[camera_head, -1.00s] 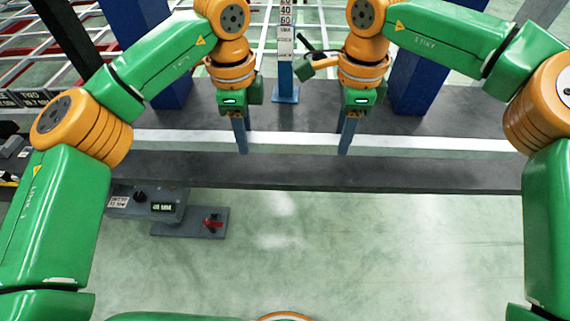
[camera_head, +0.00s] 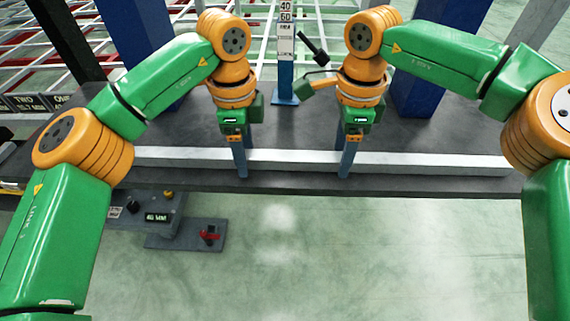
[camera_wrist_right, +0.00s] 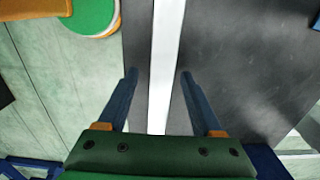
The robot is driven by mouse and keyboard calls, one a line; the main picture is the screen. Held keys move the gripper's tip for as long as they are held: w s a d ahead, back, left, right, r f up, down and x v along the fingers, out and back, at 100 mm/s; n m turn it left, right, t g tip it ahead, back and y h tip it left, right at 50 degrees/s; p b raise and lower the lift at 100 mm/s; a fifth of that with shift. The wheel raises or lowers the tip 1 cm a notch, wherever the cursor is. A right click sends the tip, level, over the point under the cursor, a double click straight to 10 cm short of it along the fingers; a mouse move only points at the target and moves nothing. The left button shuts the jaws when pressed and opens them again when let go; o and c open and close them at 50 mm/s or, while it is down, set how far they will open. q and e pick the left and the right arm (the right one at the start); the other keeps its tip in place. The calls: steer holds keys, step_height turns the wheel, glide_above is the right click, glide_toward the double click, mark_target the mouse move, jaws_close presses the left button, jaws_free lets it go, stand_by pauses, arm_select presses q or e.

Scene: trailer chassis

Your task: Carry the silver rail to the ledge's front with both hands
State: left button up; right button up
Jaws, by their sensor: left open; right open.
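The silver rail (camera_head: 290,157) lies lengthwise along the dark grey ledge (camera_head: 420,183), close to its front edge, with a narrow dark strip in front of it. My left gripper (camera_head: 242,174) is open, fingers pointing down at the rail left of its middle. My right gripper (camera_head: 346,174) is open at the rail right of its middle. In the right wrist view the rail (camera_wrist_right: 166,50) runs between the spread fingers of my right gripper (camera_wrist_right: 158,76), with gaps on both sides. The far-side fingers are mostly hidden in the head view.
A blue post (camera_head: 286,80) with a number scale stands behind the rail, between two thick blue columns. A grey control box (camera_head: 150,212) and a red-handled switch (camera_head: 209,236) sit below the ledge at left. Open green floor lies in front.

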arm_select(q)
step_height(320, 180, up, 7)
steer(key=shift+f, duration=0.15)
steer(key=shift+r, duration=0.35)
arm_select(e)
steer(key=shift+r, duration=0.2)
step_height(320, 180, up, 7)
steer(key=shift+r, duration=0.1)
